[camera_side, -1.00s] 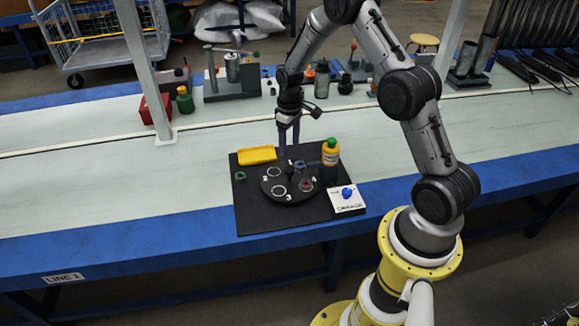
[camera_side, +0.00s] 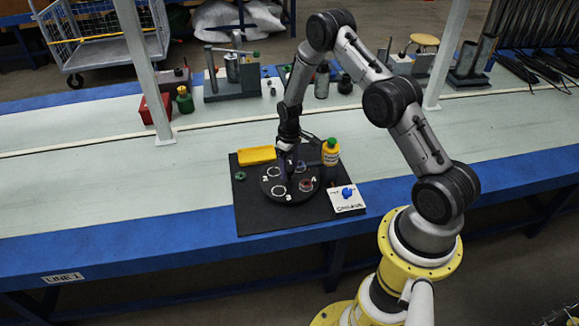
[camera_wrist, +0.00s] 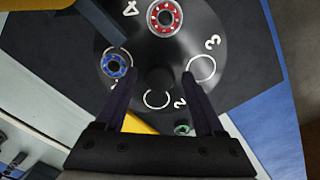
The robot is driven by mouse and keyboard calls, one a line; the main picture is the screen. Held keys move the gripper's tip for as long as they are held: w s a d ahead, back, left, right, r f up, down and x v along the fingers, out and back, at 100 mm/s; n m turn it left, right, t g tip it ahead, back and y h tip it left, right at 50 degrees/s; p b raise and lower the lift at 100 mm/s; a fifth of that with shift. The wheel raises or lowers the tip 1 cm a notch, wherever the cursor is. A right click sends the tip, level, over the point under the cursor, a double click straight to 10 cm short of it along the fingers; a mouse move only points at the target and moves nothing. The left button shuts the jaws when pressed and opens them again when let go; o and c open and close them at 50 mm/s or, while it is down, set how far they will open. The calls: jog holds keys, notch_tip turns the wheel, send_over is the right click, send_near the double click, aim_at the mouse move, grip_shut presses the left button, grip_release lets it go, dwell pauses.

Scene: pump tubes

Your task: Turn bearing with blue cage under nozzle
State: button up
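A round black turntable (camera_wrist: 135,25) with white rings and numbers carries a bearing with a blue cage (camera_wrist: 114,66) at left and a bearing with a red cage (camera_wrist: 165,15) at top. A dark bar (camera_wrist: 98,22), apparently the nozzle arm, reaches from top left towards the blue bearing; I cannot tell exactly where its tip sits. My gripper (camera_wrist: 157,72) is open, pointing down over the turntable, with its fingers either side of the dark centre knob (camera_wrist: 155,79). Gaps show beside the knob. In the side view my gripper (camera_side: 284,175) hides part of the turntable.
An orange bottle with a green cap (camera_side: 331,153) stands at the mat's back right. A yellow tray (camera_side: 257,154) and a green-caged bearing (camera_side: 240,176) lie at left. The mat's front (camera_side: 275,222) is clear.

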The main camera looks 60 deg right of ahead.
grip_shut()
dwell(1.2)
